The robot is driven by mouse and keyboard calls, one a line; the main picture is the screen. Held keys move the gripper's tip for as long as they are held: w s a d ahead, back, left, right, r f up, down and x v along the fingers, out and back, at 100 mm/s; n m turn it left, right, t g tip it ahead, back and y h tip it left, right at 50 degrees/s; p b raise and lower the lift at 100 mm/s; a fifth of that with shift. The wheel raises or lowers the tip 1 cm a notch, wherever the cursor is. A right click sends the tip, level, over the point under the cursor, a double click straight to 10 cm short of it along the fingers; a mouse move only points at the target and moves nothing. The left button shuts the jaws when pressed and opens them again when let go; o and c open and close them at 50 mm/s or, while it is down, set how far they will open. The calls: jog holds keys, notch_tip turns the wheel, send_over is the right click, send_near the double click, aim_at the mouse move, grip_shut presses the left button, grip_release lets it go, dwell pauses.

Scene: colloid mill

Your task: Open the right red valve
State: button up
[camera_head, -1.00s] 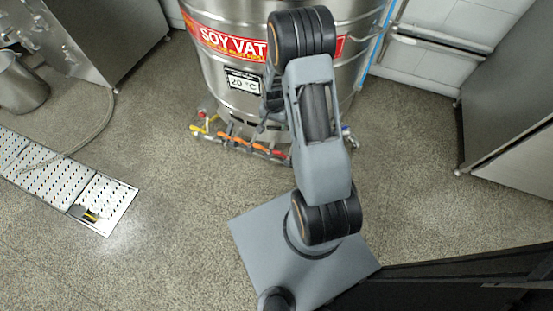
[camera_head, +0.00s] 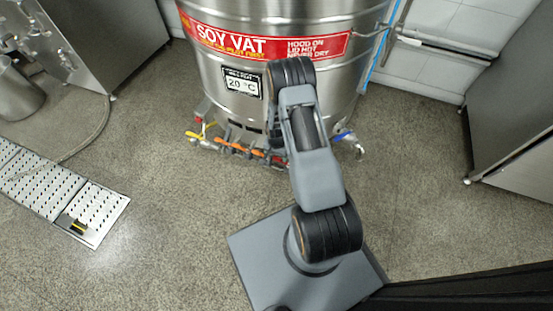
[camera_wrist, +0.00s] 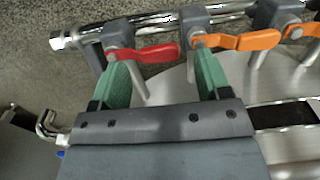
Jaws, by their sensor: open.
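The right red valve's lever (camera_wrist: 145,53) lies across the top of the gap between my fingers in the wrist view. Its pivot end is by the left green finger, and its free end points right. In the head view it shows as a small red spot (camera_head: 278,160) on the low pipe at the vat's foot, partly hidden by my arm. My gripper (camera_wrist: 158,62) is open, its two green fingers apart at the lever. I cannot tell whether either finger touches it. In the head view my gripper is hidden behind my arm.
An orange lever (camera_wrist: 237,41) sits just right of the right finger, with another orange lever (camera_wrist: 311,30) beyond. The pipe (camera_wrist: 150,25) runs behind them. The steel soy vat (camera_head: 225,75) rises above. A blue lever (camera_head: 342,135) is right of my arm. Floor at right is clear.

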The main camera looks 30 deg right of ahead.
jog(key=shift+f, duration=0.9)
jog(key=shift+c, duration=0.2)
jog(key=c, duration=1.2)
jog(key=shift+c, duration=0.2)
